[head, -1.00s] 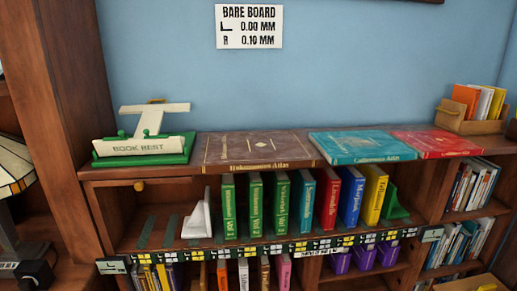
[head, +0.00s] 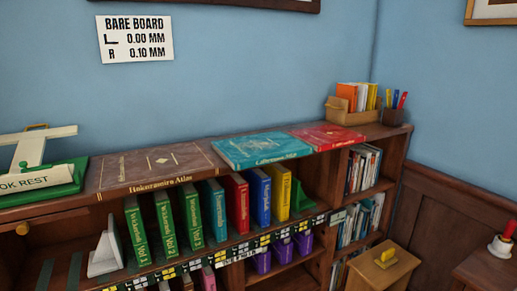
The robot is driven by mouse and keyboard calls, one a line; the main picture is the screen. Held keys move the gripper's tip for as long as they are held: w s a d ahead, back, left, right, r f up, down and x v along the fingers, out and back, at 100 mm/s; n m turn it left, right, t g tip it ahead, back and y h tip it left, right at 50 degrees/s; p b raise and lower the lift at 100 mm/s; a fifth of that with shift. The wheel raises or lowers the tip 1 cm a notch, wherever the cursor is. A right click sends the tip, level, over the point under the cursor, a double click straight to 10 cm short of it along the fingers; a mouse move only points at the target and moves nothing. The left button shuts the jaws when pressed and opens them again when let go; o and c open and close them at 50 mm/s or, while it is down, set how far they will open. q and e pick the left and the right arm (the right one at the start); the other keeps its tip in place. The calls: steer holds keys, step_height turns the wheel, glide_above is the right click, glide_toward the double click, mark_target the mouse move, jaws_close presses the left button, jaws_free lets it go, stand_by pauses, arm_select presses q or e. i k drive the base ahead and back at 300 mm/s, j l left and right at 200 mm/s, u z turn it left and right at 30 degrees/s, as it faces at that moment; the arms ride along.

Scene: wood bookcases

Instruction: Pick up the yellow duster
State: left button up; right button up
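A small yellow object (head: 386,258), which looks like the yellow duster, lies on top of a light wooden stool or box (head: 376,272) at the lower right of the head view. The stool stands in front of the bookcase's right end. The yellow object is small in the picture, so its exact shape is hard to tell. Neither of my grippers is in view.
The bookcase (head: 110,206) bears a brown atlas (head: 158,168), a teal book (head: 262,150) and a red book (head: 328,136) on top. Several upright books fill its shelf. A dark wooden surface (head: 485,272) with a red-and-white item (head: 502,244) stands at the far right.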

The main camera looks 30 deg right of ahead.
mark_target(387, 258)
steer(key=z, duration=1.95)
